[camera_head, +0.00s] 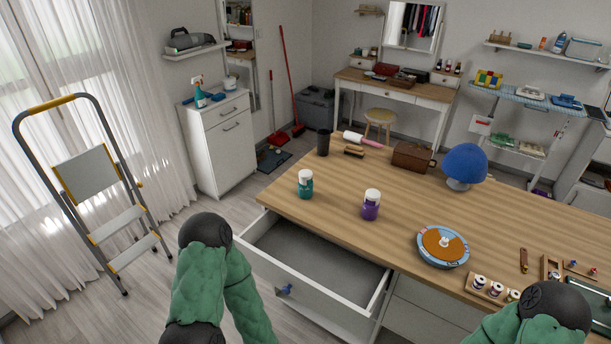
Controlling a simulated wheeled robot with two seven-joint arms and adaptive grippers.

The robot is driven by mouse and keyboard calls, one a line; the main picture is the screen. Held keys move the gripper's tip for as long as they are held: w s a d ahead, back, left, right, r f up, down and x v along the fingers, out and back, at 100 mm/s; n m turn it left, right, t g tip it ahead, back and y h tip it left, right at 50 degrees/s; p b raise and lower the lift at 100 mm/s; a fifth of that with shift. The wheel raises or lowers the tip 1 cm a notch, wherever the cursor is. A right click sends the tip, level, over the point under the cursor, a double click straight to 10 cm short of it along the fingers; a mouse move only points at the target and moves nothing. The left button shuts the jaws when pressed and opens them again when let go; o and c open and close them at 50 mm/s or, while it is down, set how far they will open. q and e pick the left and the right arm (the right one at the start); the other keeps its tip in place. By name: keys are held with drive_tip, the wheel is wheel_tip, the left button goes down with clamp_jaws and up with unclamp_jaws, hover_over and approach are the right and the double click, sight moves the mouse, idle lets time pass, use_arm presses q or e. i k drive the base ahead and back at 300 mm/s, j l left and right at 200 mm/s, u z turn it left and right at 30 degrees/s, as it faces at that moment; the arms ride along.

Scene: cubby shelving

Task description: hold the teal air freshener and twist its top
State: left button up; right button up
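A teal air freshener (305,186) with a white top stands upright on the wooden table (330,210), near its left front corner. A similar purple one (371,206) with a white top stands to its right. My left arm comes in at the bottom left, in front of the table, and my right arm at the bottom right. Neither gripper's fingers show in this view. Nothing touches the teal air freshener.
An open, empty-looking drawer (275,256) juts out below the teal air freshener. A round dish (443,245), a blue dome lamp (464,164), a brown box (411,157) and a dark cup (323,142) stand on the table. A stepladder (88,190) stands at left.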

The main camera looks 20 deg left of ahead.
sight(304, 174)
drive_tip(key=i+j+u, duration=0.15)
drive_tip(key=u, duration=0.2)
drive_tip(key=i+j+u, duration=0.4)
drive_tip(key=u, duration=0.25)
drive_tip(key=i+j+u, duration=0.25)
drive_tip(key=u, duration=0.2)
drive_tip(key=i+j+u, duration=0.15)
drive_tip(key=i+u, duration=0.3)
drive_tip(key=i+j+u, duration=0.1)
drive_tip(key=i+u, duration=0.15)
drive_tip(key=u, duration=0.15)
drive_tip(key=i+j+z, duration=0.1)
drive_tip(key=i+z, duration=0.2)
drive_tip(key=i, duration=0.2)
drive_tip(key=i+j+z, duration=0.25)
drive_tip(key=i, duration=0.2)
drive_tip(key=i+z, duration=0.15)
drive_tip(key=z, duration=0.25)
drive_tip(key=i+z, duration=0.15)
drive_tip(key=z, duration=0.3)
drive_tip(key=i+j+z, duration=0.15)
drive_tip(key=z, duration=0.25)
drive_tip(key=i+j+z, duration=0.15)
drive_tip(key=z, duration=0.3)
drive_tip(key=i+j+z, duration=0.1)
drive_tip(key=z, duration=0.3)
drive_tip(key=k+j, duration=0.05)
drive_tip(key=j, duration=0.05)
